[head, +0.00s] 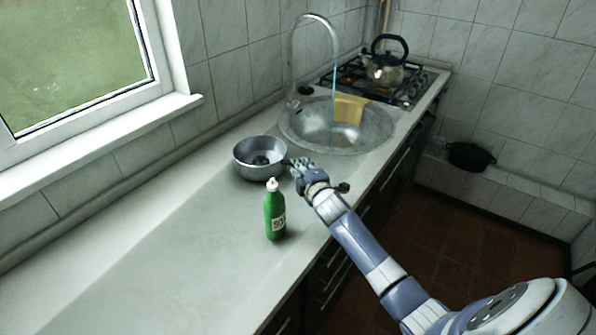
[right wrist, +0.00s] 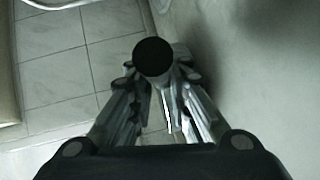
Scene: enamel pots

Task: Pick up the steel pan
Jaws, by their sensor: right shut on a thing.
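The steel pan (head: 243,164) is a round grey pan at the left of the sink, with something dark inside it. My right gripper (head: 297,165) is at the pan's right side, where the handle is, and is shut on it. In the right wrist view, the fingers (right wrist: 160,95) close around a dark round end (right wrist: 152,57), which looks like the handle's tip. The fingers hide most of the handle. I cannot tell whether the pan touches the counter or is slightly above it. My left gripper is not in view.
A green bottle (head: 275,216) stands close in front of the pan. Behind are the sink (head: 290,127), a tall tap (head: 289,70) with water running, a yellow cloth (head: 350,108) and a kettle (head: 384,72) on the stove (head: 416,90). The counter (head: 150,265) at front left is clear.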

